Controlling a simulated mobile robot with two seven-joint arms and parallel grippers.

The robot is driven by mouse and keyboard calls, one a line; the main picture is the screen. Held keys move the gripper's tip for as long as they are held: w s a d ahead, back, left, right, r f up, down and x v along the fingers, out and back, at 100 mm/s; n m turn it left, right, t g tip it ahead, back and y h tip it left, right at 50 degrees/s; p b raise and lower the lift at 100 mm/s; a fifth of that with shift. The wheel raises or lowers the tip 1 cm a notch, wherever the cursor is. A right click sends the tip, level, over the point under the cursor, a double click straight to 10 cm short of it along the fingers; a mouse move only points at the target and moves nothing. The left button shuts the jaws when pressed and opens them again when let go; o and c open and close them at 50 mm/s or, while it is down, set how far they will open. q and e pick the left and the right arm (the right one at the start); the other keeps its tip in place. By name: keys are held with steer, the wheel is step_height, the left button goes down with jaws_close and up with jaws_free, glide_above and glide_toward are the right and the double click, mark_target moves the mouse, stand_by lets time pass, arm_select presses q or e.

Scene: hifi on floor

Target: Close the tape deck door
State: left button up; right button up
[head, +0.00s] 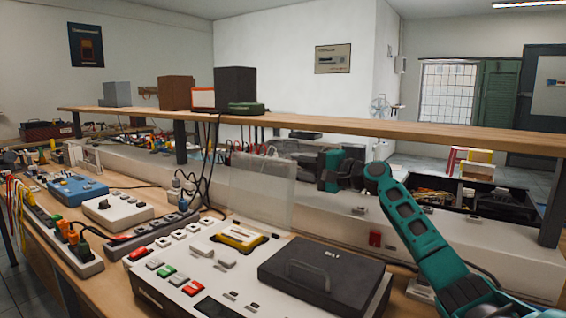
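The tape deck (170,280) is a cream unit with white, green and red buttons on the bench in the foreground. A yellow cassette-like piece (238,238) sits in its top. A clear, see-through panel (262,192), which looks like the tape deck door, stands upright behind it, raised open. My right gripper (322,170) is at the end of the teal arm from the right. It points left, near the panel's upper right edge in the picture; contact and finger gap cannot be made out. My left gripper is out of view.
A dark lid with a handle (320,275) covers the deck's right part. A wooden shelf (350,125) runs behind. A white unit (118,208), a blue device (77,188) and a power strip (70,243) with cables crowd the left side. The air above the deck is clear.

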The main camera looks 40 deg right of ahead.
mark_target(283, 164)
steer(key=shift+x, duration=2.85)
steer(key=c, duration=0.6)
steer(key=shift+f, duration=0.15)
jaws_close()
